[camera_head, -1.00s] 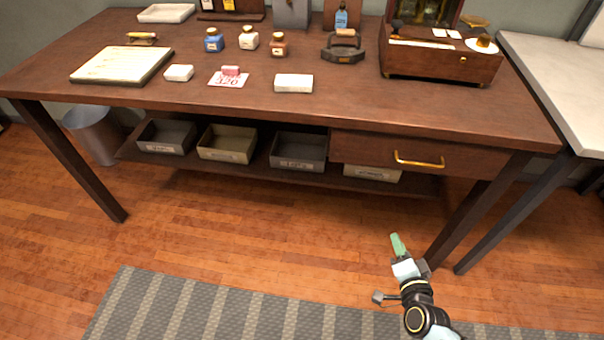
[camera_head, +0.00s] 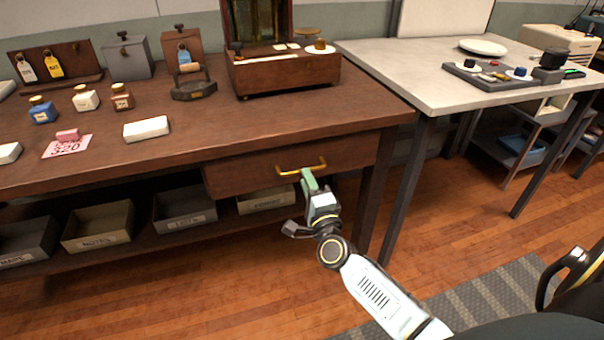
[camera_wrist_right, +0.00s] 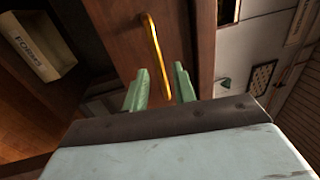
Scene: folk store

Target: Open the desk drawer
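The desk drawer (camera_head: 240,175) is a brown wooden front under the right part of the desktop. It looks shut, flush with the desk. Its brass bar handle (camera_head: 302,167) also shows in the right wrist view (camera_wrist_right: 155,52). My right gripper (camera_head: 309,178) has green fingers and is just below and in front of the handle. In the right wrist view the two fingers (camera_wrist_right: 160,82) are apart, with the handle's near end between or just beyond them. I cannot tell whether they touch it. My left gripper is not in view.
The wooden desk (camera_head: 220,120) carries bottles, a white block (camera_head: 146,128), an iron (camera_head: 193,85) and a wooden box (camera_head: 285,75). Labelled bins (camera_head: 97,228) stand on the shelf below. A white-topped table (camera_head: 420,85) is at right.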

